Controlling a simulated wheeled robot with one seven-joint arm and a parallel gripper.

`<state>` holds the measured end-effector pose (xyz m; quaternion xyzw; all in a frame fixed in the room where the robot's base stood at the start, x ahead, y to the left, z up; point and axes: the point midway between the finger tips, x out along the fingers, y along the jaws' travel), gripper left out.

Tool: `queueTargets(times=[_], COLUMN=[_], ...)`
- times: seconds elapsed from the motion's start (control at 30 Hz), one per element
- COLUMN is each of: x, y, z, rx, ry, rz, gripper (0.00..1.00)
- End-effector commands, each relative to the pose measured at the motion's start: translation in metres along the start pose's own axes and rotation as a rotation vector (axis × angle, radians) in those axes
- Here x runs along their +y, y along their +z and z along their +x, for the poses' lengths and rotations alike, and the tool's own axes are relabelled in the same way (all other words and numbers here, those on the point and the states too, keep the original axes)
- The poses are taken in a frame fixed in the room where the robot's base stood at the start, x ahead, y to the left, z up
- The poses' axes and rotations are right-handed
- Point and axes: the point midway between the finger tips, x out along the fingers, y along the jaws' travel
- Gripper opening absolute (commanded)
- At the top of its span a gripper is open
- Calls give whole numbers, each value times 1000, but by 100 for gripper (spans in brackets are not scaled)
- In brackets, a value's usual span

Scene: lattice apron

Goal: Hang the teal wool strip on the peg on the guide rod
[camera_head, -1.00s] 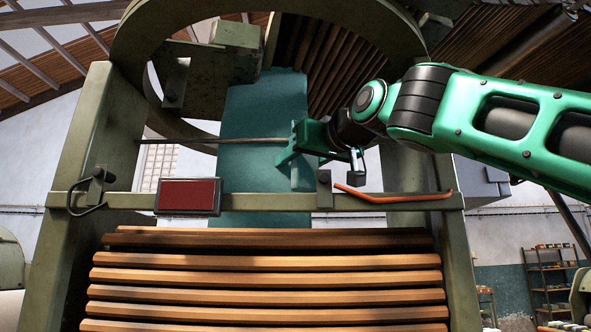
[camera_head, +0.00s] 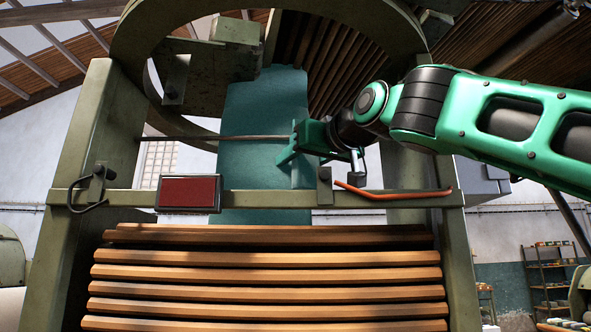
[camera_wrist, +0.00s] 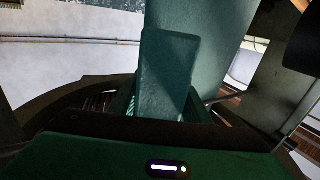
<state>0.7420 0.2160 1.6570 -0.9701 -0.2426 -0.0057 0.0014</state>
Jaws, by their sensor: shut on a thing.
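My gripper (camera_head: 293,152) is at the end of my green arm, in front of a wide teal sheet. It is shut on a narrow teal strip, which I take as the wool strip (camera_wrist: 165,75); in the wrist view this stands up between the fingers, in front of the wide sheet. In the head view a small teal piece (camera_head: 303,173) shows just below the gripper. A thin dark guide rod (camera_head: 215,138) runs across the frame, its right end reaching the gripper. I cannot make out a peg on it; the gripper may hide it.
The wide teal sheet (camera_head: 262,100) hangs down behind the crossbar (camera_head: 270,199). The crossbar carries a red panel (camera_head: 189,193), a black hook (camera_head: 88,195) and an orange lever (camera_head: 395,195). Wooden slats (camera_head: 265,258) lie below. A round metal ring surrounds the sheet's top.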

Motion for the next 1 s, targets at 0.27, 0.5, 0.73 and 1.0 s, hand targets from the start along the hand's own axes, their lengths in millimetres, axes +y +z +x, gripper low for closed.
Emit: queueTargets(times=[0.27,0.5,0.73,1.0], x=[1,1,1,2], y=[14,15,15,14], z=[7,8,8,0], rx=[-25,-27,-28,-25], ry=[3,4,4,6], rz=[-1,-2,-2,-1], gripper=[11,48,65,65])
